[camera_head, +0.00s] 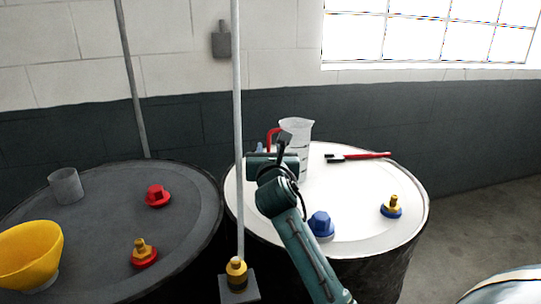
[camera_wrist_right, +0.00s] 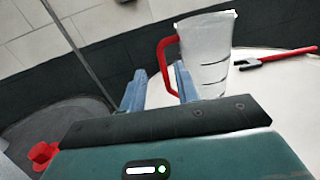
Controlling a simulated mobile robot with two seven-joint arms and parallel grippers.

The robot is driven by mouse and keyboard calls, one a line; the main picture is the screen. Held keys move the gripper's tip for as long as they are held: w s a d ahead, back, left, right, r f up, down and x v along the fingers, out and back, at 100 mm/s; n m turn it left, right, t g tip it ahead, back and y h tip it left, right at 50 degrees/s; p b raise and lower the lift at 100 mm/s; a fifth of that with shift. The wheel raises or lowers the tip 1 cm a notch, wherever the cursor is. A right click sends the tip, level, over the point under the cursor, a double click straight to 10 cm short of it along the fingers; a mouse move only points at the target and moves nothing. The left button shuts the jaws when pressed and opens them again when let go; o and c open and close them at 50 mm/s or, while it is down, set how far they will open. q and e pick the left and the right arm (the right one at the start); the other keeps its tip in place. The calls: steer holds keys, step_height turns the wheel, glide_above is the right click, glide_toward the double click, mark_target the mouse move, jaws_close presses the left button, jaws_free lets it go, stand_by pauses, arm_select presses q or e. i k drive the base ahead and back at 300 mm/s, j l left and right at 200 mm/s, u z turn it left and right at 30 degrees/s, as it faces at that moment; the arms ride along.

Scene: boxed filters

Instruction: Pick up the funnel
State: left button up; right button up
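A wide yellow bowl-like piece (camera_head: 30,254), which looks like the funnel, sits on the dark drum (camera_head: 105,212) at the left edge; its lower part is partly hidden. My right gripper (camera_head: 268,148) is over the back left of the white drum (camera_head: 345,218), well to the right of the yellow piece. In the right wrist view its two fingers (camera_wrist_right: 158,88) are apart with nothing between them. The red handle of a clear measuring jug (camera_wrist_right: 208,55) is close beyond the fingertips; I cannot tell whether they touch. My left gripper is not in view.
The dark drum also carries a grey cup (camera_head: 66,186), a red cap (camera_head: 157,196) and a red-and-brass fitting (camera_head: 143,254). A thin pole (camera_head: 238,120) rises between the drums.

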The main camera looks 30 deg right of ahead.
mark_target(30, 252)
steer(key=k+j, duration=0.3)
steer(key=k, duration=0.15)
steer(key=k+j, duration=0.35)
steer(key=k, duration=0.1)
